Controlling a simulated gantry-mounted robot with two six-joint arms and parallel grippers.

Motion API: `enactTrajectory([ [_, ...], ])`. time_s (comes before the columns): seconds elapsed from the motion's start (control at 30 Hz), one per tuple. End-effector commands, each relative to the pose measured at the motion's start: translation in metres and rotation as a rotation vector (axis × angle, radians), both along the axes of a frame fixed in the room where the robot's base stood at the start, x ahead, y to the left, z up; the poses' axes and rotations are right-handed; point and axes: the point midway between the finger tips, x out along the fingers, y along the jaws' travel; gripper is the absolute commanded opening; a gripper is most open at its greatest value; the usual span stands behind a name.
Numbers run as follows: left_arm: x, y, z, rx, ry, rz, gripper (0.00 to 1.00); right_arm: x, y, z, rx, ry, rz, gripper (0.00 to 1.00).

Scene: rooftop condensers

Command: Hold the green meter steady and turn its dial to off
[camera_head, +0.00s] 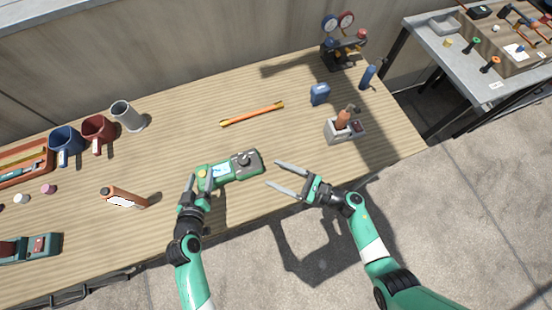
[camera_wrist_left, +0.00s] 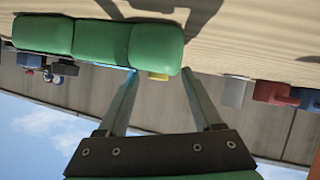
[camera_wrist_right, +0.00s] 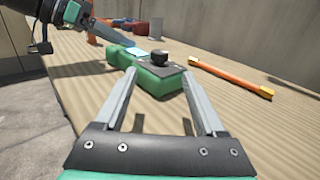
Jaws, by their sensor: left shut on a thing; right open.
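The green meter (camera_head: 224,172) lies on the wooden bench near its front edge, with a black dial (camera_head: 244,159) on its right end. My left gripper (camera_head: 205,178) is shut on the meter's left end, by a yellow part. In the left wrist view the meter (camera_wrist_left: 100,42) shows from its green side, and its face is hidden. My right gripper (camera_head: 273,175) is open and empty, just right of the meter's dial end. In the right wrist view the dial (camera_wrist_right: 158,57) stands up from a dark plate, ahead between the fingers; its marking is too small to read.
An orange rod (camera_head: 252,114) lies behind the meter. An orange-and-white object (camera_head: 123,198) lies to the left. A grey holder (camera_head: 345,131), blue block (camera_head: 320,94) and gauge set (camera_head: 343,47) are to the right.

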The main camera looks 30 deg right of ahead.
Motion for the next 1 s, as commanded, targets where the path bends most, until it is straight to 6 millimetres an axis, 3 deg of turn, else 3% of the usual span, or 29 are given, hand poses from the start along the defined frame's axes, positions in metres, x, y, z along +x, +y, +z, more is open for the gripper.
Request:
enactTrajectory([
  [0.03,-0.004,0.001,-0.009,0.010,0.018,-0.004,0.00,-0.005,-0.004,-0.002,0.000,0.001,-0.003,0.72],
  [0.13,-0.004,0.001,-0.009,0.010,0.018,-0.004,0.00,-0.015,-0.011,-0.004,0.001,0.002,-0.005,0.72],
  [0.33,-0.004,0.001,-0.009,0.010,0.018,-0.004,0.00,-0.008,-0.004,-0.004,0.001,0.001,0.000,0.72],
  [0.73,-0.004,0.000,-0.009,0.010,0.018,-0.004,0.00,0.059,0.050,-0.002,0.002,0.001,0.002,0.72],
  [1.0,-0.004,0.000,-0.009,0.010,0.018,-0.004,0.00,0.079,0.065,-0.003,0.000,0.001,-0.002,0.72],
])
